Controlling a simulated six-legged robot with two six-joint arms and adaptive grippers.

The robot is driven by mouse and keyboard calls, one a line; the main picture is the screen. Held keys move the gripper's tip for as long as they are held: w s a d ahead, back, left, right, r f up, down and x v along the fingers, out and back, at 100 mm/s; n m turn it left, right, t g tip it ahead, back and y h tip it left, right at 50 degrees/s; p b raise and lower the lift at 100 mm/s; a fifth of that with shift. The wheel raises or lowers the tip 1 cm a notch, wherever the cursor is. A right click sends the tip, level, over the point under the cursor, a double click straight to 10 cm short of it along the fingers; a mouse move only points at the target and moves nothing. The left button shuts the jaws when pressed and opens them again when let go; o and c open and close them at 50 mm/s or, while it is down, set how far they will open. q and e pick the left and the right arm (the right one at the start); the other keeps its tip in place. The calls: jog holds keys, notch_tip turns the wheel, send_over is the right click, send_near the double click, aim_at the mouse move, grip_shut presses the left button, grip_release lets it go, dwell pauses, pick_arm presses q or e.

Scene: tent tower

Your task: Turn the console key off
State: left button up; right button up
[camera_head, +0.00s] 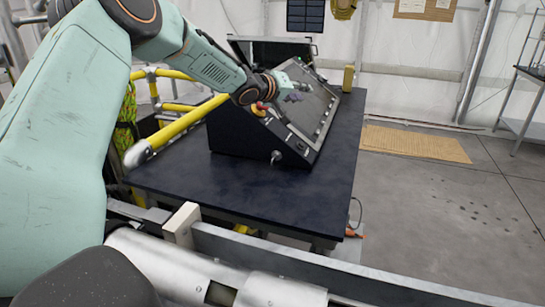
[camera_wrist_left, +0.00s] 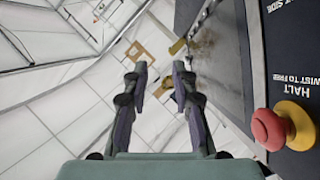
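The console (camera_head: 262,140) is a black box with a sloped panel, standing on a dark table. A small grey knob-like part (camera_head: 276,157) sits low on its near side; I cannot tell whether it is the key. My left gripper (camera_head: 296,92) is over the sloped panel in the head view. In the left wrist view its two fingers (camera_wrist_left: 160,80) are apart with nothing held between them. The console panel shows there at the right, with a red stop button (camera_wrist_left: 268,129) on a yellow base and "HALT" lettering beside it. My right gripper is in neither view.
The dark table (camera_head: 330,185) has bare top in front of and right of the console. A yellow handrail (camera_head: 185,125) runs at the left, close to the console. A small yellow object (camera_head: 348,78) stands at the table's back edge. A tan mat (camera_head: 415,143) lies on the floor.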

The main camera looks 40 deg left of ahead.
pick_arm(q)
jog(key=g+y, duration=0.1)
jog(key=m+g+y, duration=0.3)
jog(key=m+g, duration=0.2)
jog(key=g, duration=0.5)
send_near(274, 158)
jog(key=f, duration=0.2)
jog(key=x, duration=0.6)
jog(key=shift+w+a+r, duration=0.15)
jog(key=shift+a+r, duration=0.05)
jog(key=shift+a, duration=0.15)
jog(key=shift+w+f, duration=0.25)
jog(key=shift+f, duration=0.2)
jog(key=shift+s, duration=0.1)
jog(key=shift+c, duration=1.4)
grip_shut()
